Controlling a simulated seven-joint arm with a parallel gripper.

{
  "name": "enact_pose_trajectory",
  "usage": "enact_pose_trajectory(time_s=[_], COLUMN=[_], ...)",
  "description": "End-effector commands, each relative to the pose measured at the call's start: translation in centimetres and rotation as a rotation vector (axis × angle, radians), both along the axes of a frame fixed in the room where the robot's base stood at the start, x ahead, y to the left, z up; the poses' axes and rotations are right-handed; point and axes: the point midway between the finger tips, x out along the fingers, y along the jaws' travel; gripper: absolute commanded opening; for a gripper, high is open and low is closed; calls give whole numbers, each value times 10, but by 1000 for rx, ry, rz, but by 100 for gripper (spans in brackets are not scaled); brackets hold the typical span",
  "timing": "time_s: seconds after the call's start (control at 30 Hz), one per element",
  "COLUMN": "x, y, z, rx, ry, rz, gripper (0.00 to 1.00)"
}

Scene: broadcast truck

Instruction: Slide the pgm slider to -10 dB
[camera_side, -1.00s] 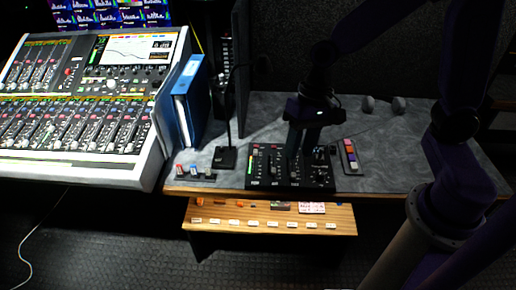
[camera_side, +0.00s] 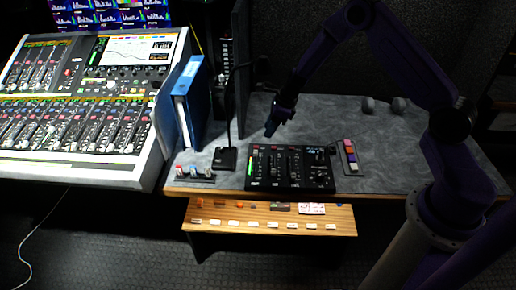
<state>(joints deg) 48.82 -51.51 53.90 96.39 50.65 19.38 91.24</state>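A small black mixer panel (camera_side: 290,178) lies on the grey table near its front edge. It carries several vertical sliders with pale scales, a green level meter on its left and small knobs along the top. The slider labels are too small to read, so I cannot tell which is pgm or where its cap stands on the scale. My gripper (camera_side: 269,132) is above the panel's rear edge, tilted down and to the left, apart from the sliders. Its fingers look close together, but they are too small and dark to tell their opening.
A gooseneck microphone (camera_side: 225,158) stands left of the panel, with a small knob box (camera_side: 195,174) in front. A colored button strip (camera_side: 350,157) lies to the right. A blue binder (camera_side: 190,105) and a large mixing console (camera_side: 85,165) are at left.

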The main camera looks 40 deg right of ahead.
Motion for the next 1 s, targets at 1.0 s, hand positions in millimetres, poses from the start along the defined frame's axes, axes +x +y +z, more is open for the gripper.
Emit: enact_pose_trajectory(time_s=[1.0], x=[28], y=[30], z=[-99], rx=[0], ry=[0], rz=[6], gripper=[36])
